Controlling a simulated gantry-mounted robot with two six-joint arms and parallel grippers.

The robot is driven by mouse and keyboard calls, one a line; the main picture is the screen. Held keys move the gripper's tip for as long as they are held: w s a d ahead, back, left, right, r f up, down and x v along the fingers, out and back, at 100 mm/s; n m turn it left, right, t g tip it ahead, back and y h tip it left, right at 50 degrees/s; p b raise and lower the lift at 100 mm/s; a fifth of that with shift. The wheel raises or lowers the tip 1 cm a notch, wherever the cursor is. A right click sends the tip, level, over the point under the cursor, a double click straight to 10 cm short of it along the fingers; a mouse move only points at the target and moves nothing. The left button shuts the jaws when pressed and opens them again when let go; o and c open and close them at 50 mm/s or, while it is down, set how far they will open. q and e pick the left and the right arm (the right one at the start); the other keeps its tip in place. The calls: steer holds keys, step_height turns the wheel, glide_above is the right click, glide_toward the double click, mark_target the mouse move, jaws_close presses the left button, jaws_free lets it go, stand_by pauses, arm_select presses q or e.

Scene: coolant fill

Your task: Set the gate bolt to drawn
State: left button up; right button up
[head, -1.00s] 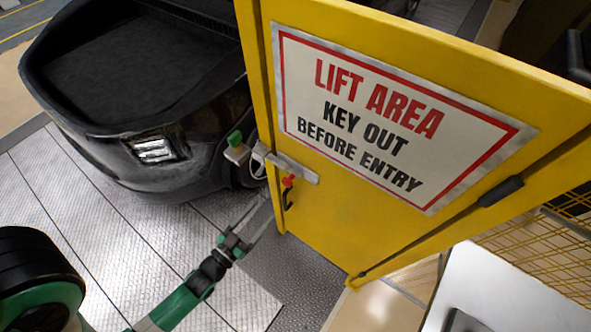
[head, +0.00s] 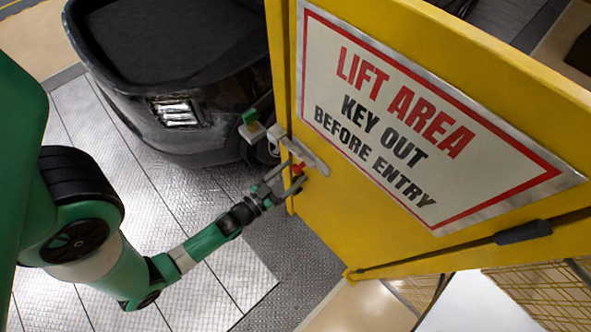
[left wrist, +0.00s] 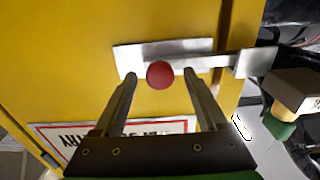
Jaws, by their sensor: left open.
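The gate bolt (left wrist: 222,62) is a metal bar on a silver plate (left wrist: 125,59) fixed to the yellow gate (head: 345,220). In the left wrist view the bar spans the gate's edge and reaches the metal catch (left wrist: 256,62) on the right. Its round red knob (left wrist: 160,74) stands out from the plate; it also shows in the head view (head: 298,169). My left gripper (head: 289,179) is at the bolt, open, with one fingertip on each side of the knob in the left wrist view (left wrist: 160,78). I cannot tell whether they touch it. My right gripper is out of view.
A green-topped fitting (head: 250,117) sits beside the catch, close to my left gripper. A black car (head: 170,90) stands behind the gate on metal floor plates. A lift-area sign (head: 420,110) covers much of the gate. Yellow mesh (head: 540,290) is at lower right.

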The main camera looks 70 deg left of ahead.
arm_select(q)
steer(key=shift+s, duration=0.1)
steer(key=shift+c, duration=0.6)
jaws_close()
stand_by(0.6)
